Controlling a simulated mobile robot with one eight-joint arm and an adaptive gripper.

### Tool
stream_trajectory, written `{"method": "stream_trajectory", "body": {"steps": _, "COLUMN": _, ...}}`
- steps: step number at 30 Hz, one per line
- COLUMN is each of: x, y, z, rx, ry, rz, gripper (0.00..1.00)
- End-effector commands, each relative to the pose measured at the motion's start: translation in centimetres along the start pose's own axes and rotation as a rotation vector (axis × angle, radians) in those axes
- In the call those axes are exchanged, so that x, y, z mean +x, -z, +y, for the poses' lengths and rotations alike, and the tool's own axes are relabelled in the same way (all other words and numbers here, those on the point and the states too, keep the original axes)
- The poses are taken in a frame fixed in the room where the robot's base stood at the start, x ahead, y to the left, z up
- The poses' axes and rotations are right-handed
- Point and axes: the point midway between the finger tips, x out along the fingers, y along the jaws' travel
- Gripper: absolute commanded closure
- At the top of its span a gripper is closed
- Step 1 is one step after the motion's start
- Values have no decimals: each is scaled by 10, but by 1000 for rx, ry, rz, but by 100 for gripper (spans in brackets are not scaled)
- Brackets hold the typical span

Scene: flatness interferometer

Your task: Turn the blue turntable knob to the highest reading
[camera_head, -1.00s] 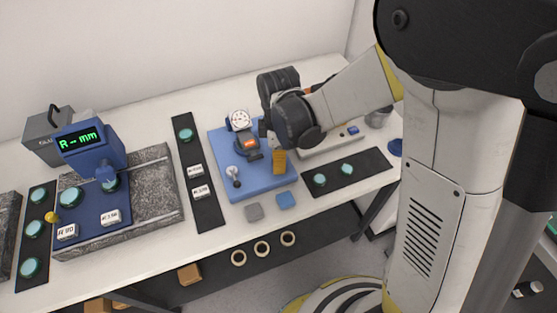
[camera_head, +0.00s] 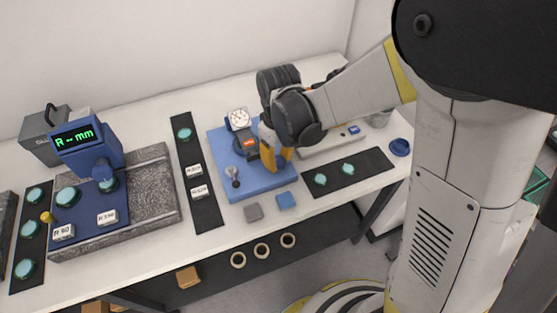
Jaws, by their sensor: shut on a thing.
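The dial gauge (camera_head: 239,119) has a round white face and stands at the back of a blue base plate (camera_head: 262,187). Its needle is too small to read. My gripper (camera_head: 276,163) reaches down over the right part of this plate with both orange fingers in view. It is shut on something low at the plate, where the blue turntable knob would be. The fingers and wrist hide the knob, so its angle does not show.
A small lever with a pale ball (camera_head: 232,171) stands at the plate's left. A blue instrument with a green display (camera_head: 77,136) stands at left on a granite slab (camera_head: 160,205).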

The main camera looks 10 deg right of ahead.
Motion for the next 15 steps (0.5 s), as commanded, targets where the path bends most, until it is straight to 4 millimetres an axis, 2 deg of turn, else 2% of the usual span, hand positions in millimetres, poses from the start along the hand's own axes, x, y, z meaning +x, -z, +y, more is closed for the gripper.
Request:
{"method": "stream_trajectory", "body": {"steps": 6, "x": 0, "y": 0, "z": 0, "rx": 94, "ry": 0, "rz": 0, "gripper": 100}}
{"method": "stream_trajectory", "body": {"steps": 15, "x": 0, "y": 0, "z": 0, "rx": 144, "ry": 0, "rz": 0, "gripper": 100}}
